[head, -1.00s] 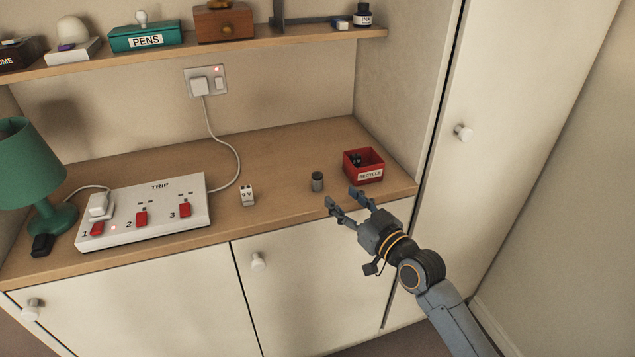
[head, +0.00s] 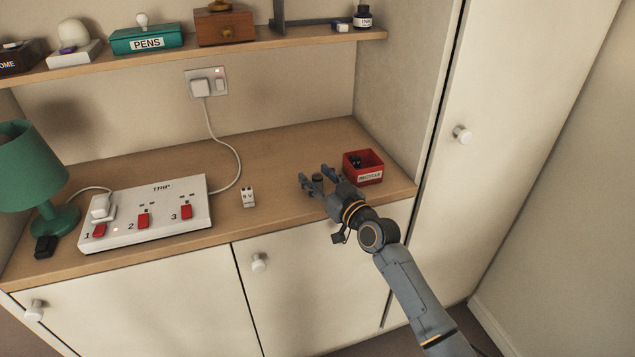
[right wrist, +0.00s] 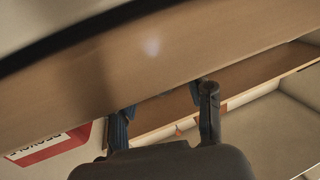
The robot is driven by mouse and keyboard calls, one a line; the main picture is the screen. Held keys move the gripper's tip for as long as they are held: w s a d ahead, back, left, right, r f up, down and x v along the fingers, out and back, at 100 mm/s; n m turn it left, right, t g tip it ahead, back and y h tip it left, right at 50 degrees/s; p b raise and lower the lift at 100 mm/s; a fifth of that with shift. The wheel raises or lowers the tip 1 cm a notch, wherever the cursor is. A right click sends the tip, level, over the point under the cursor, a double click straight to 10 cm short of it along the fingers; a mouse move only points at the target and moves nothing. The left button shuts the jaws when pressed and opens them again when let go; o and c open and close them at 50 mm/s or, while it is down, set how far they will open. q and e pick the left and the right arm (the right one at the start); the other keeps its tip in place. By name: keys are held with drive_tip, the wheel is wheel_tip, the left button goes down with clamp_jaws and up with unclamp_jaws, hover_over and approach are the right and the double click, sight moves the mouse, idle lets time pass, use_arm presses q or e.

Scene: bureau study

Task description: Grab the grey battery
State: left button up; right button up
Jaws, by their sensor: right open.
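The grey battery (head: 318,177) stands upright on the wooden counter, left of the red recycle box. In the head view it is partly hidden by my right gripper (head: 314,174), whose open fingers reach to either side of it. The fingers do not visibly grip it. In the right wrist view my right gripper (right wrist: 163,112) shows two spread fingers; I cannot make out the battery clearly there. My left gripper is not in view.
The red recycle box (head: 363,176) with dark items inside stands close right of the gripper; it also shows in the right wrist view (right wrist: 50,147). The counter (head: 280,150) behind is clear.

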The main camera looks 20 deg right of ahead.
clamp_jaws()
drive_tip(key=shift+r, duration=0.1)
